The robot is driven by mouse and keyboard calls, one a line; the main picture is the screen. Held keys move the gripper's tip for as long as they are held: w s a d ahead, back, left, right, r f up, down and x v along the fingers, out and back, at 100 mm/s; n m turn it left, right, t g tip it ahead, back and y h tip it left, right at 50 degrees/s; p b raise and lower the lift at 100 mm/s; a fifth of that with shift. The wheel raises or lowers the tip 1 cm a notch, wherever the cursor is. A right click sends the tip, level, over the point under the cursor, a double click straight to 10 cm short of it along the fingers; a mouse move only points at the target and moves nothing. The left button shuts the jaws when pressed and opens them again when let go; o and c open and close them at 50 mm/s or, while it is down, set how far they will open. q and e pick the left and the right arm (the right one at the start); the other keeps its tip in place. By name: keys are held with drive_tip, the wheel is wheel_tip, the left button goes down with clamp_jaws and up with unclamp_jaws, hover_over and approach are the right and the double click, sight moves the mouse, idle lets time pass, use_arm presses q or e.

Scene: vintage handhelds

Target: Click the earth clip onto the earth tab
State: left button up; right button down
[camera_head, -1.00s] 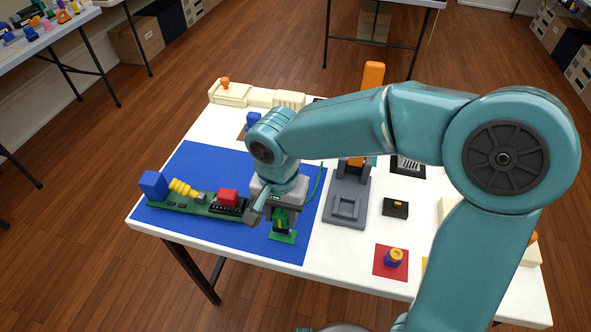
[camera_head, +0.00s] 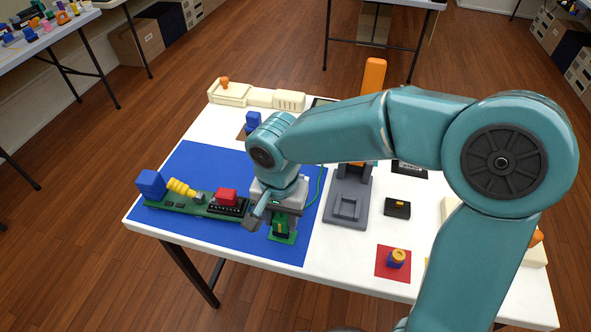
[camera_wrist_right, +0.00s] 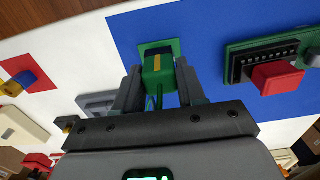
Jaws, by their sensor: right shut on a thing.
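The earth clip is a green block with a yellow stripe (camera_wrist_right: 158,68), with a green wire running from it. My right gripper (camera_wrist_right: 158,84) is shut on it, one finger on each side. In the head view this gripper (camera_head: 278,221) is low over a small green plate (camera_head: 290,239) on the blue mat. The plate also shows behind the clip in the wrist view (camera_wrist_right: 146,47). The earth tab cannot be made out; the clip and fingers cover the middle of the plate. I cannot tell whether the clip touches it. My left gripper is not in view.
A green circuit board (camera_head: 183,206) with a blue block, yellow coil and red part lies left of the gripper on the blue mat (camera_head: 215,165). A grey stand (camera_head: 346,207), a black box (camera_head: 397,208) and a red square (camera_head: 386,270) are to the right.

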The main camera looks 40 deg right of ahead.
sight(282, 218)
drive_tip(key=shift+f+b, duration=0.3)
drive_tip(key=shift+f, duration=0.1)
drive_tip(key=c, duration=0.6)
unclamp_jaws()
drive_tip(key=shift+c, duration=1.2)
drive_tip(key=shift+r, duration=0.15)
wheel_tip(282, 218, up, 7)
drive_tip(key=p, duration=0.5)
drive_tip(key=shift+p, duration=0.3)
drive_tip(key=shift+s, duration=0.1)
